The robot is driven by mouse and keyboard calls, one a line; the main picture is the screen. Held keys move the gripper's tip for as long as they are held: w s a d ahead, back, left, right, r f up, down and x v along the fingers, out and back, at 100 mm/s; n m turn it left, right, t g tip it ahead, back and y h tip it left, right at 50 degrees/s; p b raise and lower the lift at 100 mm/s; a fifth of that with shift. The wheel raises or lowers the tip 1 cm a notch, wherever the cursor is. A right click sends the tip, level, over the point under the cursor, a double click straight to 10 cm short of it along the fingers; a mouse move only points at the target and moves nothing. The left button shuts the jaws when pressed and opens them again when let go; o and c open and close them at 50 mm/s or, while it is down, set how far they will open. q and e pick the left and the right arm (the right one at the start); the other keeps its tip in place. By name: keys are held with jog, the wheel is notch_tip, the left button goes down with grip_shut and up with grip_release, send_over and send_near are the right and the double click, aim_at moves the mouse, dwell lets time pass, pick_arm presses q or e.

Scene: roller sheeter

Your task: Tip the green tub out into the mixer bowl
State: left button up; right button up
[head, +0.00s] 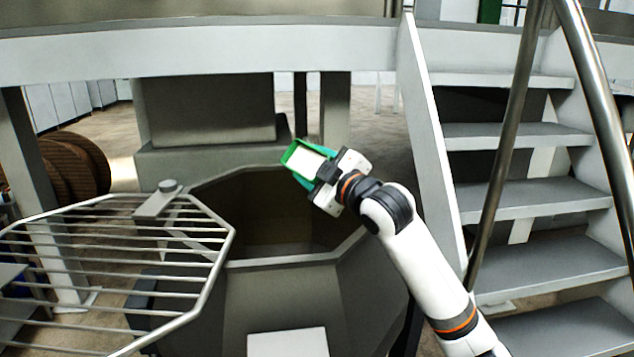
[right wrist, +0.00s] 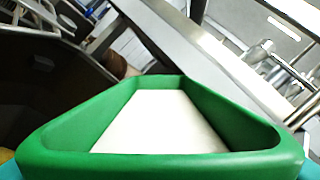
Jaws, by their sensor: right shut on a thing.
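The green tub (head: 299,151) is in my right gripper (head: 325,176), which is shut on it. White contents fill much of the tub, and it also shows large in the right wrist view (right wrist: 268,136). In the head view the tub is over the far right part of the mixer bowl (head: 350,247), tilted a little as far as I can tell. The bowl is a grey, many-sided vessel, open at the top, with a dark inside and something yellowish-brown low in it. In the right wrist view the dark bowl inside (right wrist: 45,75) shows at left. My left gripper is not in view.
A barred grate lid (head: 120,225) stands open at the left of the bowl. Metal steps (head: 530,200) and slanted rails (head: 505,140) are at the right, near my right arm. A grey platform beam (head: 200,50) crosses behind. Brown round rolls (head: 75,160) are at far left.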

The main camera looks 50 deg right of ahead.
aim_at(300, 175)
jog(key=n, duration=0.2)
jog(key=a+n+b, duration=0.1)
jog(key=n, duration=0.1)
jog(key=a+r+n+b, duration=0.1)
jog(key=n, duration=0.2)
jog(key=shift+a+y, duration=0.25)
jog(key=shift+y, duration=0.05)
jog(key=shift+w+a+f+n+b, duration=0.1)
jog(key=shift+f+n+b, duration=0.1)
jog(key=shift+n+b, duration=0.25)
jog(key=shift+a+f+n+b, duration=0.15)
jog(key=shift+n+b, duration=0.1)
jog(key=shift+n, duration=0.4)
jog(key=shift+f+n+y, duration=0.15)
jog(key=shift+n+y, duration=0.15)
jog(key=shift+n, duration=0.6)
jog(key=n, duration=0.4)
jog(key=shift+a+f+b, duration=0.15)
jog(key=shift+a+b, duration=0.2)
jog(key=shift+r+p, duration=0.65)
jog(key=shift+p, duration=0.2)
jog(key=shift+f, duration=0.1)
